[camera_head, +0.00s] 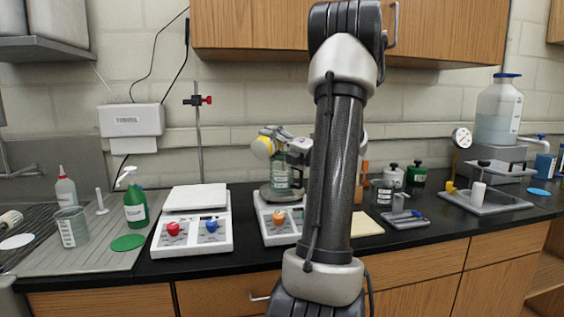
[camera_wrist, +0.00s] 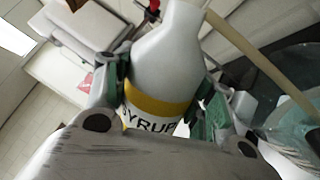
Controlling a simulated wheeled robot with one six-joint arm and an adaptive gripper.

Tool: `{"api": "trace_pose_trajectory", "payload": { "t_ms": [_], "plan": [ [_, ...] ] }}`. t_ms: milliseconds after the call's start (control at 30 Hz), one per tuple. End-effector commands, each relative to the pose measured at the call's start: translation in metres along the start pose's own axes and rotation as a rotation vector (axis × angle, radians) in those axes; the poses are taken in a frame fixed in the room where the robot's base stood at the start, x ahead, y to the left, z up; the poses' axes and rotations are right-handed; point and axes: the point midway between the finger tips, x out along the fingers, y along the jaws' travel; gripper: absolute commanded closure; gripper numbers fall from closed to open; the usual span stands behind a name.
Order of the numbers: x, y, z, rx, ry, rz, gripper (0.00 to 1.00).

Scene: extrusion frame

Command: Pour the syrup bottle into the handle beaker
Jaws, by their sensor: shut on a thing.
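The syrup bottle (camera_wrist: 168,60) is white with a yellow band and a "SYRUP" label. My gripper (camera_wrist: 160,92) is shut around its body, with a green pad on each side. In the head view the bottle's yellow part (camera_head: 262,147) shows left of my gripper (camera_head: 277,142), and the bottle looks tilted. Just below is a clear, greenish vessel with a white label (camera_head: 280,176), likely the handle beaker, standing on a dark round plate. Clear glass (camera_wrist: 292,85) also shows right of the bottle in the wrist view. The bottle's mouth and any flow cannot be made out.
A white balance (camera_head: 195,203) stands left, and a similar white unit (camera_head: 270,222) bears the round plate. A clamp stand (camera_head: 198,130) rises behind. A green spray bottle (camera_head: 135,205) stands farther left. Small jars (camera_head: 383,192) and a grey tray (camera_head: 405,220) lie to the right of my arm.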

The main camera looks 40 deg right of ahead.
Motion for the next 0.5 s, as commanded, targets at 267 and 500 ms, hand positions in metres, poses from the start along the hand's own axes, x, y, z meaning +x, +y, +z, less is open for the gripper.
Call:
{"api": "trace_pose_trajectory", "payload": {
  "t_ms": [267,500],
  "plan": [
    [0.0032,-0.0011,-0.0027,0.035,-0.005,0.001,0.74],
    [0.0030,-0.0011,-0.0023,0.034,-0.006,0.001,0.74]
  ]
}}
